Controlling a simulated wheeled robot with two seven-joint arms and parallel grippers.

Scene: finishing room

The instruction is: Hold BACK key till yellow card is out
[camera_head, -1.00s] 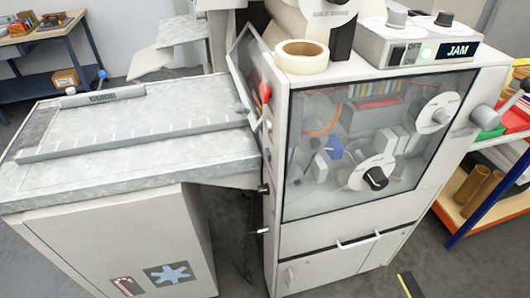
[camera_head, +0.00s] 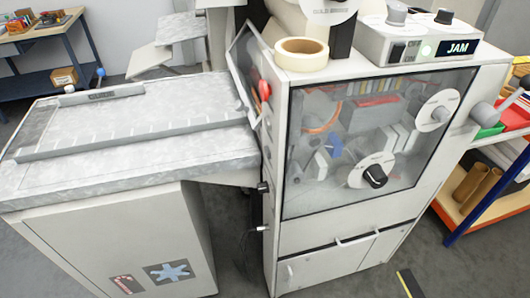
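The machine (camera_head: 350,228) stands in the middle with a clear front window. Inside the window are white slabs (camera_head: 402,136), a red block (camera_head: 372,108), a blue part (camera_head: 335,146) and a white disc with a black knob (camera_head: 375,176). I cannot make out a key marked BACK or a yellow card. A red button (camera_head: 264,90) sits on the left side. Neither of my grippers shows.
A grey feed table (camera_head: 120,165) with a guide bar (camera_head: 102,96) adjoins the machine on the left. A tape roll (camera_head: 301,53) lies on the machine top. A shelf with bins (camera_head: 515,117) and brown tubes stands right. A workbench (camera_head: 40,50) is at the back left.

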